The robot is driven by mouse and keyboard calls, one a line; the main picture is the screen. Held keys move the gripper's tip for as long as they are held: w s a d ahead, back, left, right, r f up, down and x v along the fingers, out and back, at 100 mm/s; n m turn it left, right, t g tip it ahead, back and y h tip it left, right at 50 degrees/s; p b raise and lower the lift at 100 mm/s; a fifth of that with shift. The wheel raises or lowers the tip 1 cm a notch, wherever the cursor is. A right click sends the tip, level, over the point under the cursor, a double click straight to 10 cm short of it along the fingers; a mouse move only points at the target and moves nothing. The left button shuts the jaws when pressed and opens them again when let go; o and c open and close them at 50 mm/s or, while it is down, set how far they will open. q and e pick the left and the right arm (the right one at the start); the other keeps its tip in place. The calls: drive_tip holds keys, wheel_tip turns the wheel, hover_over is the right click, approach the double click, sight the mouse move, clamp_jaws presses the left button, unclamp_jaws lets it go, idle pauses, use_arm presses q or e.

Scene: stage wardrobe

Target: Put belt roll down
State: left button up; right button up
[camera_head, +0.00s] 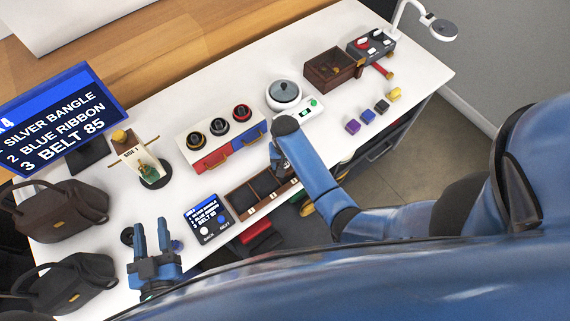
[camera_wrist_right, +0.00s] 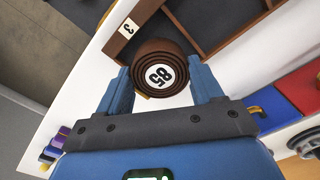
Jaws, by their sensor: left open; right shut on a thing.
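The belt roll (camera_wrist_right: 158,52), a brown coil with a white 85 label, is between the fingers of my right gripper (camera_wrist_right: 160,85), which is shut on it. In the right wrist view the roll overlaps the near edge of the wooden compartment tray (camera_wrist_right: 205,45), close to the 3 label; its height above the tray is unclear. In the head view the tray also shows (camera_head: 232,197), and my right forearm hides most of the right gripper and the roll. My left gripper (camera_head: 151,228) is open and empty at the lower left, beside a small tablet screen (camera_head: 208,215).
A red and blue drawer box (camera_head: 228,147) with several dark rolls on top stands behind the tray. A round scale (camera_head: 284,92), an open wooden box (camera_head: 331,70) and small coloured blocks (camera_head: 367,116) lie to the right. Bags (camera_head: 62,215) and a display screen (camera_head: 62,120) are left.

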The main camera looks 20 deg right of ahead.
drive_tip(key=shift+s+f, duration=0.1)
drive_tip(key=shift+f, duration=0.8)
drive_tip(key=shift+f, duration=0.2)
drive_tip(key=o, duration=1.1)
drive_tip(key=shift+r, duration=0.1)
